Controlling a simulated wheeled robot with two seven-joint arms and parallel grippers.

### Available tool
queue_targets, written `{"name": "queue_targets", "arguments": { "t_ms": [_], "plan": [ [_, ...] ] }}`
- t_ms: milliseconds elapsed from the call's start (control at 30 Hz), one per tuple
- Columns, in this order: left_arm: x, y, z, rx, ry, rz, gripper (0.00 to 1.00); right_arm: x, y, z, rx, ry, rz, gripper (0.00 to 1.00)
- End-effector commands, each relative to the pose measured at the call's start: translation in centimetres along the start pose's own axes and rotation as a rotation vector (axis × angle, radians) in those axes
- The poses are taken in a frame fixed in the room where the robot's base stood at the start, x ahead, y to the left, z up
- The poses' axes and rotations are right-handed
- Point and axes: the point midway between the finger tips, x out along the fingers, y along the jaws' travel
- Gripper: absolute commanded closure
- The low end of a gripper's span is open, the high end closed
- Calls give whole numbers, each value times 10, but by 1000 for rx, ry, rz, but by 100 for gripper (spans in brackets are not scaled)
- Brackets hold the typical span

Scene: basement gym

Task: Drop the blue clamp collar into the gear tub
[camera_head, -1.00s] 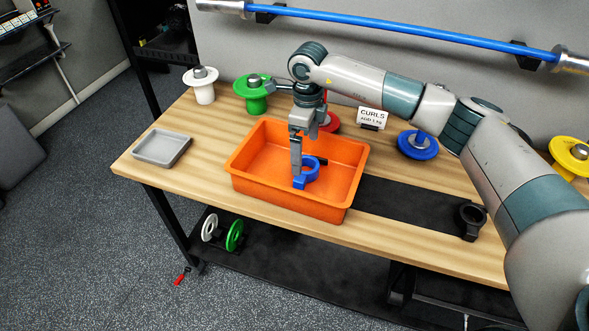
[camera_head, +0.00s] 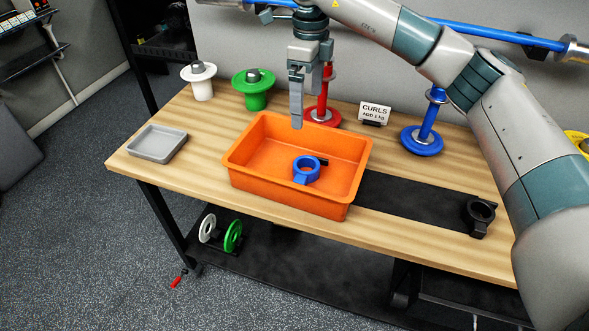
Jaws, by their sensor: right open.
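The blue clamp collar (camera_head: 305,170) lies on the floor of the orange tub (camera_head: 250,187), right of its middle, with a small dark lever at its side. My right gripper (camera_head: 296,122) is above the tub, clear of the collar, pointing down. Its jaws are open and hold nothing; seen from the side, the fingers overlap. My left gripper is not in view.
A black mat (camera_head: 420,203) with a black collar (camera_head: 479,215) lies right of the tub. A grey tray (camera_head: 158,143) sits at the left. White (camera_head: 199,82), green (camera_head: 254,90), red (camera_head: 323,113) and blue (camera_head: 423,138) plate stands line the back, with a CURLS sign (camera_head: 374,112).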

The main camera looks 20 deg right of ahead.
Motion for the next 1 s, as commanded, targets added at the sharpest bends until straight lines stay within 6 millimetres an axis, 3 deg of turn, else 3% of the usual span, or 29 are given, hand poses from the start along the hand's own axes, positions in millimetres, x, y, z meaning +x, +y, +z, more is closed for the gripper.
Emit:
{"name": "queue_targets", "arguments": {
  "t_ms": [200,367,1000],
  "plan": [
    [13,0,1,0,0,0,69,-34,0,1,0,-2,-2,0],
    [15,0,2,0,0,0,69,-47,0,0,-1,0,-1,0],
    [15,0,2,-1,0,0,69,-51,0,0,-1,0,0,0]
  ]
}}
